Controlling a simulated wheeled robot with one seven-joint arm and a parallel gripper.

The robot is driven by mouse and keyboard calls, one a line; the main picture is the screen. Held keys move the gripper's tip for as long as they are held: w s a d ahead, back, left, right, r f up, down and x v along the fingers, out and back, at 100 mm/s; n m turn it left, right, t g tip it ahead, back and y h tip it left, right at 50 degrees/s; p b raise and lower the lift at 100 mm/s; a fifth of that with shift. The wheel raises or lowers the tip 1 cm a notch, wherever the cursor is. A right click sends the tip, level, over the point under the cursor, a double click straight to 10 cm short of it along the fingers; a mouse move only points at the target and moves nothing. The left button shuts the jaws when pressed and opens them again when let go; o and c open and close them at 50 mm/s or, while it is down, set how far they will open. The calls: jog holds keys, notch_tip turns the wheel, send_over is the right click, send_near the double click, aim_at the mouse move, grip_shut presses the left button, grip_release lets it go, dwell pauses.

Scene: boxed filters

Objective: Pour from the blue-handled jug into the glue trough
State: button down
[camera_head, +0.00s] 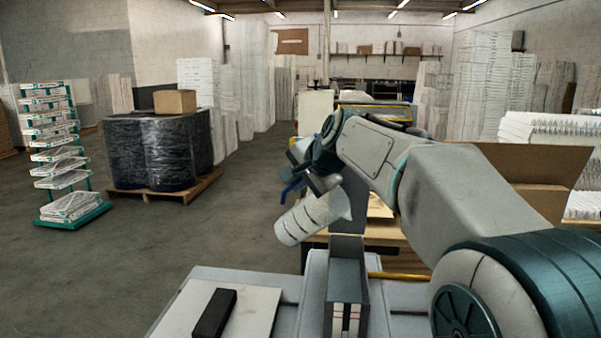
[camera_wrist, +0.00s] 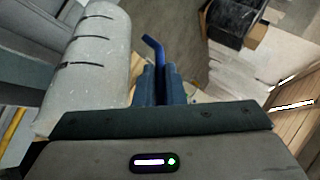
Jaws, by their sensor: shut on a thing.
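The jug (camera_head: 305,218) is whitish with dark marks along its side. It is held in the air, tilted well over, its rounded end down to the left and its other end to the right. Its body also fills the upper left of the wrist view (camera_wrist: 92,65). My gripper (camera_head: 309,184) is shut on the blue handle (camera_wrist: 153,46), beside the jug's body; the fingers (camera_wrist: 159,72) show close together there. The jug's inside is hidden and no stream shows. I cannot make out the glue trough for certain.
A wooden bench (camera_head: 378,231) stands behind the jug and arm, with a yellow bar (camera_head: 400,276) nearer. An open cardboard box (camera_head: 535,185) is at right. Wrapped dark drums (camera_head: 165,152) on a pallet and a filter rack (camera_head: 72,208) stand left. The floor between is clear.

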jog(key=shift+w+a+r+p, duration=0.15)
jog(key=shift+r+p, duration=0.1)
jog(key=shift+p, duration=0.75)
jog(key=shift+a+f+g+h+p, duration=0.15)
jog(key=shift+g+h+p, duration=0.25)
jog(key=shift+p, duration=0.35)
jog(key=shift+w+a+r+h+p, duration=0.1)
jog(key=shift+r+h+p, duration=0.15)
jog(key=shift+p, duration=0.9)
jog(key=g+p, duration=0.1)
jog(key=p, duration=0.1)
jog(key=shift+a+f+n+h+p, duration=0.1)
jog(key=shift+f+n+h+p, duration=0.05)
jog(key=shift+n+h+p, duration=0.2)
jog(key=shift+w+a+f+p, duration=0.15)
jog(key=shift+f+p, duration=0.1)
jog(key=shift+p, duration=0.35)
jog(key=shift+g+h+p, duration=0.5)
jog(key=shift+h+p, duration=0.1)
jog(key=shift+p, duration=0.6)
jog(key=shift+f+n+g+h+p, duration=0.3)
jog(key=shift+f+h+p, duration=0.1)
jog(key=shift+p, duration=0.4)
jog(key=shift+f, duration=0.15)
